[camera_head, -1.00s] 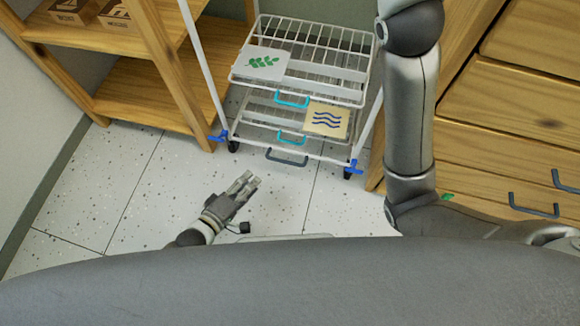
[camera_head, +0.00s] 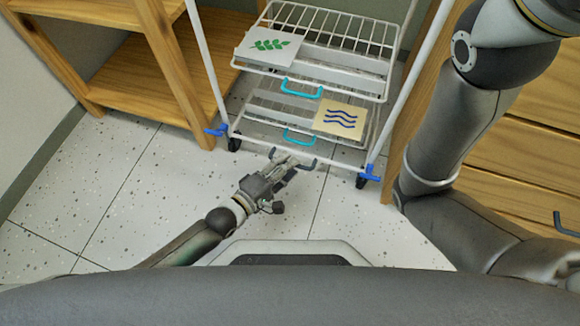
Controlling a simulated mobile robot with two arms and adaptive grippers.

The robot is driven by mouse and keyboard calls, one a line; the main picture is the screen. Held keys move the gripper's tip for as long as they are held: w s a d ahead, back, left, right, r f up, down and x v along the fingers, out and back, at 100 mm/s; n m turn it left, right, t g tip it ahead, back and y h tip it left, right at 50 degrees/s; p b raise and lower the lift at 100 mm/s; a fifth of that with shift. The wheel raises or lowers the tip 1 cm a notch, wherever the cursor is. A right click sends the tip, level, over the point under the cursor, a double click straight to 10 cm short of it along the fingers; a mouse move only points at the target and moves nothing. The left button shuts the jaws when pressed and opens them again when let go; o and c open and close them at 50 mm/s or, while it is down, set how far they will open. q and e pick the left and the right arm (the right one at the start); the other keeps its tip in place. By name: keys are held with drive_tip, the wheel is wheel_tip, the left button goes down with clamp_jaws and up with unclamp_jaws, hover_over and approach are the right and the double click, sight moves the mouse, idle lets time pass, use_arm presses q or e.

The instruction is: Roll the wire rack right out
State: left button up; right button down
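The white wire rack (camera_head: 229,108) stands in the gap between the wooden shelf and the wooden drawer unit. It has wire trays with teal handles, castors with blue levers, and a dark grey handle (camera_head: 303,166) low on its front. My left gripper (camera_head: 289,163) is at this low handle, its fingertips overlapping the handle's left part. I cannot tell whether the fingers touch it or are closed around it. My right arm comes in at the right. Its gripper is out of view.
A card with green leaves (camera_head: 268,46) and a card with blue waves (camera_head: 340,121) lie on the trays. A wooden shelf (camera_head: 150,80) stands close on the left and a drawer unit (camera_head: 520,140) on the right. The speckled floor (camera_head: 130,185) in front is clear.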

use_arm(q)
drive_tip(key=shift+b+x, duration=0.3)
drive_tip(key=shift+x, duration=0.7)
clamp_jaws()
